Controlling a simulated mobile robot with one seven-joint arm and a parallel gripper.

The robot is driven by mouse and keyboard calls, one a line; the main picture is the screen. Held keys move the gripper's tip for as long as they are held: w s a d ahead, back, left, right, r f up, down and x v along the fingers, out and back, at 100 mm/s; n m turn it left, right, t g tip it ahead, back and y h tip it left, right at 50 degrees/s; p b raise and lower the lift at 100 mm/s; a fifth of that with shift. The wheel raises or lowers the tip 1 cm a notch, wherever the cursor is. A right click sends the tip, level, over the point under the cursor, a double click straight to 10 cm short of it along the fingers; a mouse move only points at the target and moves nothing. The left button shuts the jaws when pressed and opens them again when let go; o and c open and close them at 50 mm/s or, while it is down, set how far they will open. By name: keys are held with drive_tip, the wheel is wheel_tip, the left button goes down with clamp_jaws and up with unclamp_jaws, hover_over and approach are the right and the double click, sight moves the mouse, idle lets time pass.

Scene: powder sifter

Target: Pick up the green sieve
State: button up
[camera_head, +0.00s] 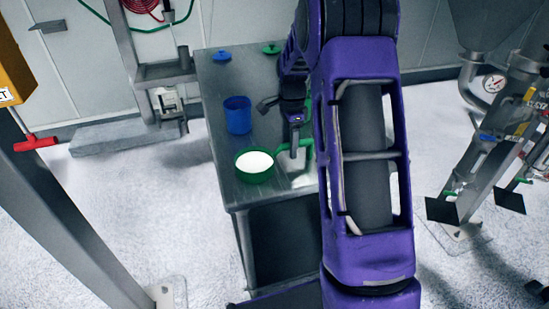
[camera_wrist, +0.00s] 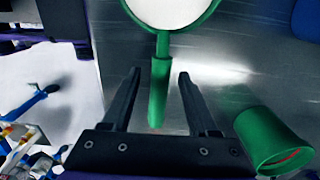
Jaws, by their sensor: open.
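The green sieve (camera_head: 254,179) has a round rim with a white surface inside and sits near the front left edge of the metal table (camera_head: 225,175). In the wrist view its green handle (camera_wrist: 158,98) points down from the rim, which is cut off at the top. My gripper (camera_wrist: 159,73) is open, with one finger on each side of the handle in the picture. I cannot tell how far the fingers are above it, and no contact shows. In the head view my gripper (camera_head: 294,155) is right of the sieve, and the handle is mostly hidden.
A blue cup (camera_head: 237,116) stands behind the sieve. A green cup (camera_wrist: 270,135) is right of my gripper in the wrist view. A blue lid (camera_head: 221,56) and a green lid (camera_head: 271,49) lie at the table's back. A metal frame stands at left.

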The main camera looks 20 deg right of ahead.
drive_tip(key=shift+f, duration=0.7)
clamp_jaws()
